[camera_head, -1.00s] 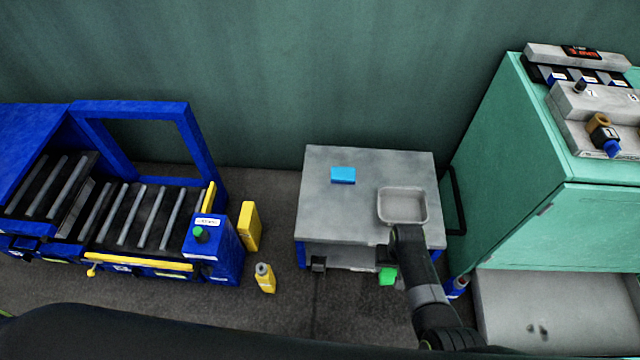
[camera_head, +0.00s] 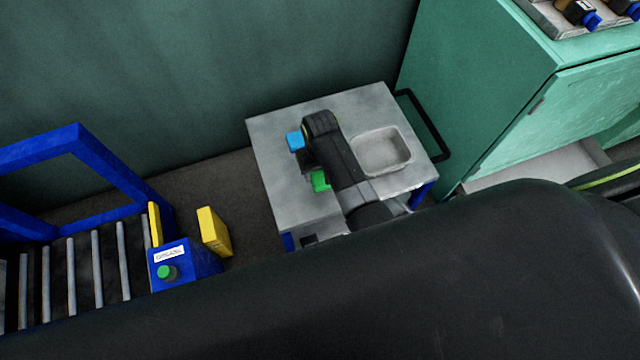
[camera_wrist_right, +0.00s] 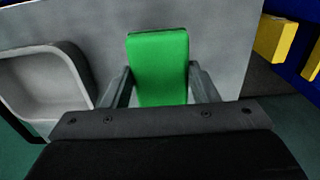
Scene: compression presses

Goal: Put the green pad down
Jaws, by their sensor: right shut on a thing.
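The green pad (camera_head: 320,181) is at my right gripper, over the grey table (camera_head: 275,125); part of it is hidden under my right arm in the head view. In the right wrist view the green pad (camera_wrist_right: 160,66) sits between the two fingers of my right gripper (camera_wrist_right: 161,82), which is shut on it. The grey tabletop lies behind the pad; I cannot tell whether the pad touches it. A light blue block (camera_head: 295,141) is on the table beside my right arm. My left gripper is not in view.
A shallow grey tray (camera_head: 381,152) is on the table's right side, and it also shows in the right wrist view (camera_wrist_right: 75,60). A green cabinet (camera_head: 490,80) stands to the right. A blue roller press (camera_head: 75,140) and a yellow block (camera_head: 213,232) are at left. The table's left part is clear.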

